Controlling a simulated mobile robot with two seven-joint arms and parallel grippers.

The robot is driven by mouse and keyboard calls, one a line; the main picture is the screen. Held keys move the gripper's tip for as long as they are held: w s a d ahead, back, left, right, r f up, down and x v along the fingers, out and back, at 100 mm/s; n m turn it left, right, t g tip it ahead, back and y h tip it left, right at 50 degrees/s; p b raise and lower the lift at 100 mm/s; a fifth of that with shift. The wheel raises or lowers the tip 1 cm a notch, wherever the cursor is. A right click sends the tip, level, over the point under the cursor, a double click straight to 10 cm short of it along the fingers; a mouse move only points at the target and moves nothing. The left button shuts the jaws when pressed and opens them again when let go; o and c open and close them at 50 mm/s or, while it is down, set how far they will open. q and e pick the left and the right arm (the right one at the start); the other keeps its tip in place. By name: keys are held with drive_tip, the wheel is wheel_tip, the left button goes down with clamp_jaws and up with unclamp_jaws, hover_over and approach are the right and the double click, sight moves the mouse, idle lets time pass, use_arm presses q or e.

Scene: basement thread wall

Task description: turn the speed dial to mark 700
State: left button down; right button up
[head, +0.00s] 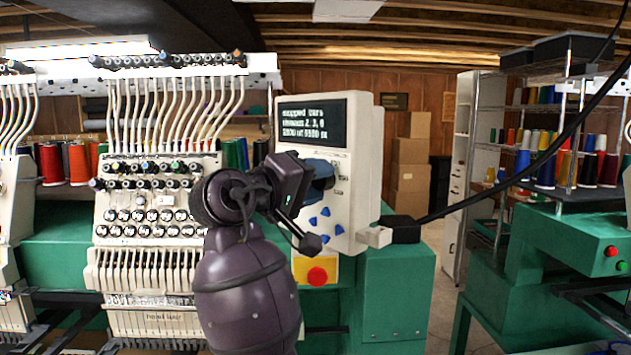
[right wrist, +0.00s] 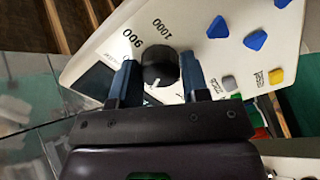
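The speed dial (right wrist: 158,68) is a round black knob on the white control panel (right wrist: 95,52). A white line on its face points down and slightly left in the right wrist view. The labels 900 and 1000 are readable beside it; I see no 700 mark. My left gripper is not in view.
Blue buttons (head: 312,223) lie below the dial. A red stop button (head: 317,275) on a yellow plate is under the panel. An embroidery machine head (head: 155,225) stands to the left. A black cable (head: 500,185) runs from the panel's right side.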

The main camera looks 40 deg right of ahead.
drive_tip(key=o, duration=0.4)
drive_tip(key=s+a+b, duration=0.1)
drive_tip(key=a+b, duration=0.1)
drive_tip(key=a, duration=0.8)
drive_tip(key=shift+s+a+b, duration=0.3)
drive_tip(key=shift+a, duration=0.1)
